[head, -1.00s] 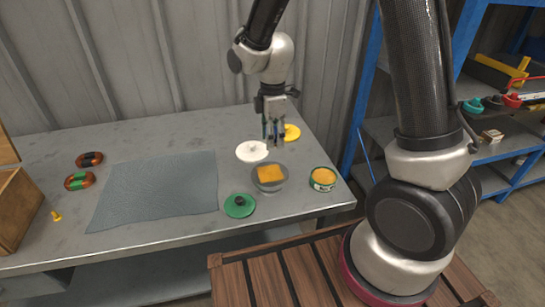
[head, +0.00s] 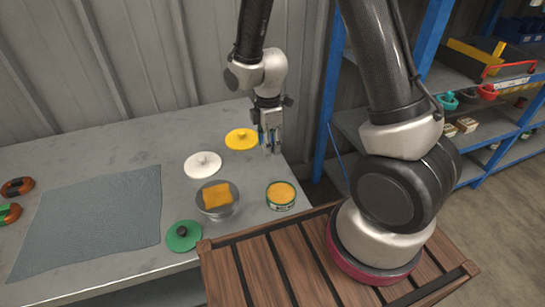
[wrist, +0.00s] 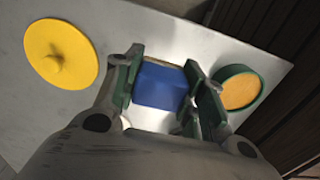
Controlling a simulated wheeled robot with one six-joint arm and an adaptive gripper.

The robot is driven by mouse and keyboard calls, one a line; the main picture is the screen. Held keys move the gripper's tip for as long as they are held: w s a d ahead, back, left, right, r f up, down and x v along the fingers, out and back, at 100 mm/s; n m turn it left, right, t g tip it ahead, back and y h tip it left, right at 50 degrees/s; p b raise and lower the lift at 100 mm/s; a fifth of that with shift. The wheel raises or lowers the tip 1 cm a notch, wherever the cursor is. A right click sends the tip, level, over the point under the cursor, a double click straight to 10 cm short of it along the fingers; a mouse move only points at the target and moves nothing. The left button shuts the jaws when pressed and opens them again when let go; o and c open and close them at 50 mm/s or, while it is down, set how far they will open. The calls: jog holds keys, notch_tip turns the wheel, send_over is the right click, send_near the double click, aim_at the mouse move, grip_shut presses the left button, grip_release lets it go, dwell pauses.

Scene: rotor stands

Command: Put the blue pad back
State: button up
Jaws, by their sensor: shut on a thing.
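The blue pad (wrist: 160,86) is a small blue block in the wrist view, between the two green-lined fingers of my gripper (wrist: 165,82). My gripper is shut on it. In the head view my gripper (head: 270,142) points down near the table's right end, just right of the yellow disc (head: 241,138) and behind the green tin with orange contents (head: 281,194). The pad is mostly hidden by the fingers there. An orange pad (head: 217,196) lies on a round grey dish-like stand (head: 232,211).
A white disc (head: 202,164) and a green disc with a black knob (head: 183,236) lie near the stand. A grey mat (head: 90,220) covers the left of the grey table (head: 120,150). Blue shelving (head: 420,60) stands right. A slatted wooden surface (head: 240,270) is in front.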

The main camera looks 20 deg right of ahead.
aim_at(269, 164)
jog(key=shift+f, duration=3.2)
jog(key=shift+f, duration=0.1)
jog(key=o, duration=1.1)
jog(key=shift+c, duration=0.2)
